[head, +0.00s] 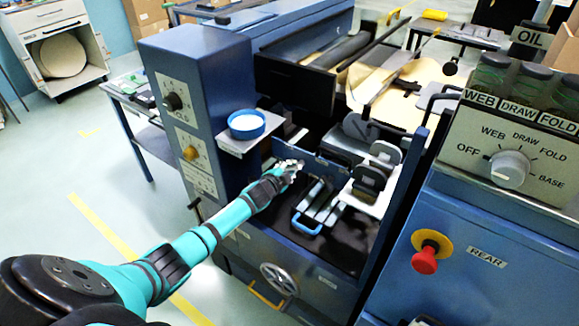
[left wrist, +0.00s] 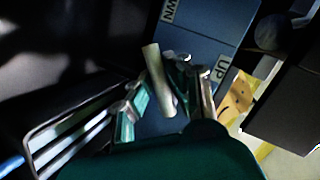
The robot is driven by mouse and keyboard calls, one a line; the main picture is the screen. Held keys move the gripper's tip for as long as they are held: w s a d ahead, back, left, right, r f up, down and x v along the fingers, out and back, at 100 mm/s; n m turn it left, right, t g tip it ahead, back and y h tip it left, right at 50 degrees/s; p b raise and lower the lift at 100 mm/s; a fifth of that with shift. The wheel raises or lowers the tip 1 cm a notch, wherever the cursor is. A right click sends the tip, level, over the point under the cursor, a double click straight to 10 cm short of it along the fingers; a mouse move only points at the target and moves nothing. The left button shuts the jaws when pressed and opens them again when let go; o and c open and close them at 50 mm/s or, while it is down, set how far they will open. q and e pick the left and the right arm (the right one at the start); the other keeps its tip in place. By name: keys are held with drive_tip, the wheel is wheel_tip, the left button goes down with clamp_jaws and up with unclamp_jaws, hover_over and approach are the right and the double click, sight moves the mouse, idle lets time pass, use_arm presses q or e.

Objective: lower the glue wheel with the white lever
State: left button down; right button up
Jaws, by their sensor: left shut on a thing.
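My left gripper (head: 290,168) reaches into the front bay of the blue machine from the left in the head view. In the left wrist view its fingers (left wrist: 158,92) are shut on the white lever (left wrist: 153,62), a pale round bar that passes between them. A blue panel behind the lever carries an UP label (left wrist: 222,68) and a partly cut-off label ending in WN (left wrist: 169,10). The lever points more towards the WN end at its free tip. In the head view the gripper hides the lever. I cannot make out the glue wheel. My right gripper is not in view.
A blue-rimmed white dish (head: 246,124) stands on a shelf left of the bay. A blue-handled tray (head: 308,222) lies right of and below the gripper. A control box (head: 515,150) and red button (head: 425,260) are at the right. A handwheel (head: 279,279) sits below.

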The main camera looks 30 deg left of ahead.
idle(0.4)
use_arm(q)
drive_tip(key=c, duration=1.3)
unclamp_jaws()
drive_tip(key=shift+o, duration=0.2)
drive_tip(key=shift+s, duration=0.1)
drive_tip(key=v, duration=1.1)
drive_tip(key=shift+s, duration=0.4)
drive_tip(key=shift+r, duration=0.15)
